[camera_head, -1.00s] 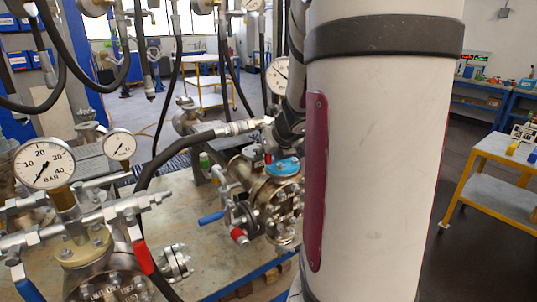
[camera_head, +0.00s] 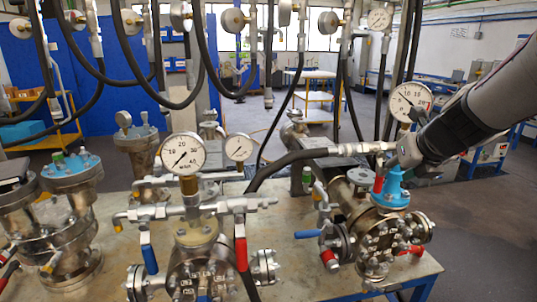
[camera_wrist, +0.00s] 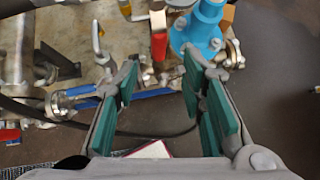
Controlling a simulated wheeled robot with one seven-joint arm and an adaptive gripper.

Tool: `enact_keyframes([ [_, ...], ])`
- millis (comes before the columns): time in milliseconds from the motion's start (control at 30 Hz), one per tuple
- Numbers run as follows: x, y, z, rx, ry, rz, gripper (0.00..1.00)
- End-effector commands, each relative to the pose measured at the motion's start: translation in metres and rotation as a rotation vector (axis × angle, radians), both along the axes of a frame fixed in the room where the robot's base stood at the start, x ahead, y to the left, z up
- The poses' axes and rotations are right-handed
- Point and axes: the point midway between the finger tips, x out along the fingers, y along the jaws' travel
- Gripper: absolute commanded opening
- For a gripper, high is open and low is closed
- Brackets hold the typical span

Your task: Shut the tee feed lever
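My gripper (camera_wrist: 164,82) is open in the wrist view, its green-padded fingers apart with nothing gripped between them. A red lever handle (camera_wrist: 159,42) stands beyond the fingertips, and a blue lever (camera_wrist: 88,90) lies at the left finger. In the head view my gripper (camera_head: 400,152) is over the right vessel (camera_head: 378,232), by its blue top (camera_head: 393,190); its fingers are hard to make out there. That vessel carries a red lever (camera_head: 378,184) near the hose end and a blue lever (camera_head: 307,234) on its left. I cannot tell which is the tee feed lever.
A black hose (camera_head: 290,158) runs to the fitting beside my gripper. A gauge (camera_head: 409,101) stands close behind it. The middle vessel (camera_head: 200,262) has hanging blue (camera_head: 149,258) and red (camera_head: 241,252) levers. Open floor lies right of the bench.

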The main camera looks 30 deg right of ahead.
Motion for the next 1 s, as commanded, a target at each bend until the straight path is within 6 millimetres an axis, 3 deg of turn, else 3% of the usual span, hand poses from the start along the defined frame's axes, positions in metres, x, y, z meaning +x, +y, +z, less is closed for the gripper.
enact_keyframes([
  [200,-0.011,0.006,0.012,-0.001,0.0,-0.001,0.37],
  [633,-0.012,0.007,0.013,-0.003,0.004,0.006,0.37],
  [767,-0.001,0.04,0.015,-0.111,0.072,0.218,0.37],
  [1000,0.008,0.143,0.012,-0.523,0.267,0.94,0.37],
])
